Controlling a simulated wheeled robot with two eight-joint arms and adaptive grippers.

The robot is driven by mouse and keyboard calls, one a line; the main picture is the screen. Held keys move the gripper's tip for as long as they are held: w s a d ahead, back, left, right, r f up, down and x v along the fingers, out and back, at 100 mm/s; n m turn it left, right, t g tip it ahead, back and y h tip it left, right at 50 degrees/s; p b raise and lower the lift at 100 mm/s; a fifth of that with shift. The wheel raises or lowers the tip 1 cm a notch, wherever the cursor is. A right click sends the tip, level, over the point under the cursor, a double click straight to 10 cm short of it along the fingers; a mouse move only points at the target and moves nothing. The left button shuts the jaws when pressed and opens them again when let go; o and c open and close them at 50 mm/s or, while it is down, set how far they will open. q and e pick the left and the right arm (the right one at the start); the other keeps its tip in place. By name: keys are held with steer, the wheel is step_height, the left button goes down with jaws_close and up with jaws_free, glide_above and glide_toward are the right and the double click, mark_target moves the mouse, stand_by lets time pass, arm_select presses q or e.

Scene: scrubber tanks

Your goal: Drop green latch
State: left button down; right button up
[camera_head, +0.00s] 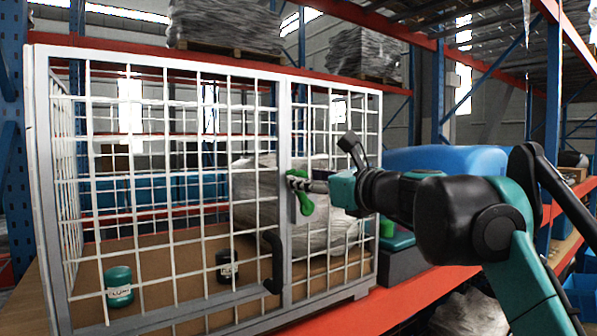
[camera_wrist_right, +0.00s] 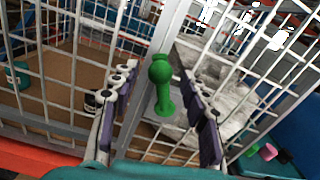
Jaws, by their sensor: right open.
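The green latch (camera_head: 301,192) sits on the middle post of a white wire cage (camera_head: 286,120). Its handle hangs downward in the head view. In the right wrist view the green latch (camera_wrist_right: 162,86) lies between the fingers of my right gripper (camera_wrist_right: 158,118), which is open with a finger on each side. I see no finger closed on it. In the head view my right gripper (camera_head: 318,187) reaches the latch from the right, and its fingertips partly overlap the latch plate. My left gripper is in neither view.
A black handle (camera_head: 273,262) is on the cage front below the latch. Inside the cage stand a teal container (camera_head: 118,286), a black container (camera_head: 226,266) and a wrapped bulk (camera_head: 255,195). A blue tank (camera_head: 440,160) is right of the cage, behind my right arm. Orange shelf beams run below.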

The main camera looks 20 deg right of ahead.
steer(key=x, duration=0.3)
steer(key=shift+w+f, duration=0.1)
steer(key=shift+w, duration=0.15)
steer(key=shift+s, duration=0.25)
steer(key=shift+w, duration=0.15)
jaws_close()
